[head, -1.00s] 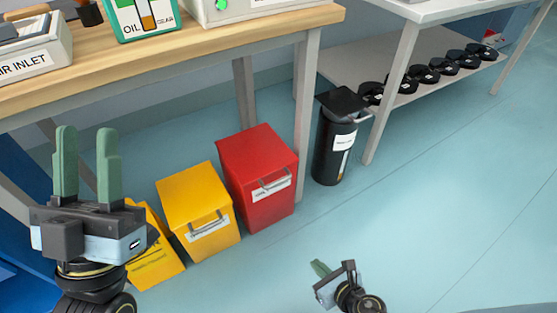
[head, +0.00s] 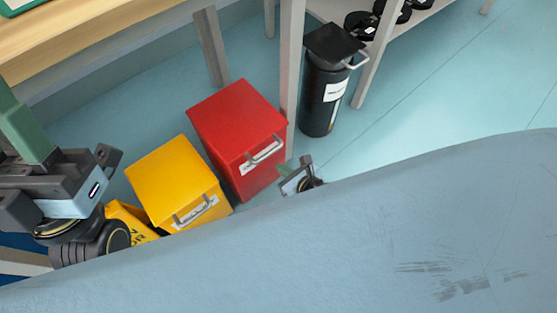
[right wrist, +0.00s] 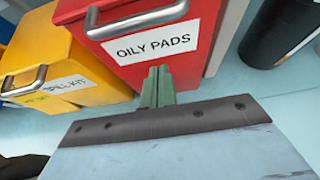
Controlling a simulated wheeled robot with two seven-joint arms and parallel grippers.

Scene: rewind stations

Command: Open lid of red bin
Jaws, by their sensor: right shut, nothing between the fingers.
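The red bin (head: 237,120) stands on the floor with its lid down. Its front has a grey bar handle (right wrist: 140,18) above a white label reading "OILY PADS" (right wrist: 153,42). My right gripper (head: 286,169) is low in front of the red bin's right side. In the right wrist view its green fingers (right wrist: 157,82) are together and empty, pointing at the red front below the label. The handle is above and left of the fingertips there, apart from them. My left gripper (head: 22,125) is at the left edge of the head view, partly cut off; its visible finger stands apart with nothing beside it.
A table leg (head: 291,85) and a black canister (head: 323,95) stand to the right. A wooden bench (head: 90,40) overhangs behind. Open floor lies right.

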